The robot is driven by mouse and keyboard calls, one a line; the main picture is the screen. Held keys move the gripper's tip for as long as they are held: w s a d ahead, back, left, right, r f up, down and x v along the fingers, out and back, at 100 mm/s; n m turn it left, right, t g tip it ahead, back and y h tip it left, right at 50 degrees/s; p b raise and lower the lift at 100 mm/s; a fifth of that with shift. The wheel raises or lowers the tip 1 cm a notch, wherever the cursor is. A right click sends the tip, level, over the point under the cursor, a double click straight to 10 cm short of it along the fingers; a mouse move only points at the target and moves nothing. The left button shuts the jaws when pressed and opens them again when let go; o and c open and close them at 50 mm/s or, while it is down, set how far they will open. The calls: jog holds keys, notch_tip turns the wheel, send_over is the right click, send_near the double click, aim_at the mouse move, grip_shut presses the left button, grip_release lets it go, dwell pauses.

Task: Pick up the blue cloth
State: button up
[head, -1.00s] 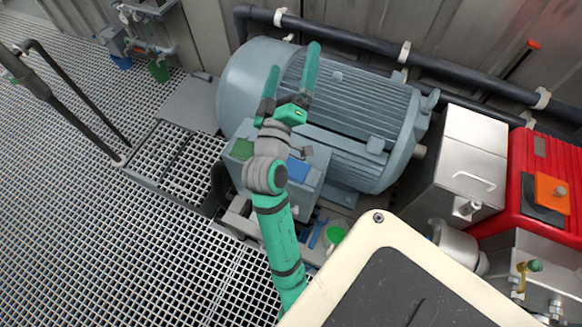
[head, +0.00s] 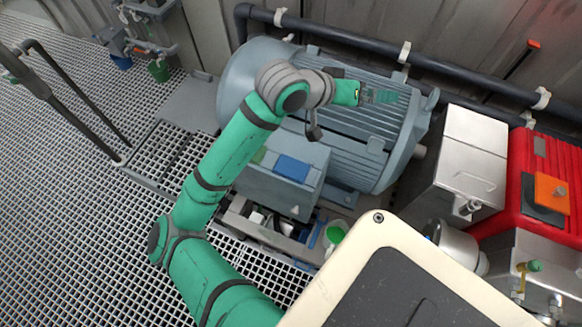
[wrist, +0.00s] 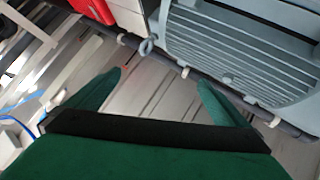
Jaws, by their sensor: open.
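The blue cloth (head: 292,168) is a flat blue patch on top of the grey box in front of the big motor, in the head view. Nothing covers it there. It does not show in the wrist view. My gripper (head: 388,97) is above the motor's ribbed housing, up and to the right of the cloth and well apart from it. In the wrist view my gripper (wrist: 160,95) has its two green fingers spread wide, with nothing between them.
The large grey motor (head: 345,110) stands behind the grey box (head: 270,188). A steel box (head: 468,150) and a red unit (head: 545,190) stand right. Pipes run along the wall.

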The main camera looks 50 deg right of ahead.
jog(key=w+a+f+t+y, duration=0.1)
jog(key=w+a+f+y, duration=0.1)
jog(key=a+f+y, duration=0.4)
jog(key=t+y, duration=0.2)
jog(key=y, duration=0.3)
send_over(291, 167)
notch_tip(291, 167, down, 2)
notch_tip(291, 167, down, 11)
jog(key=shift+r, duration=0.15)
jog(key=c, duration=1.1)
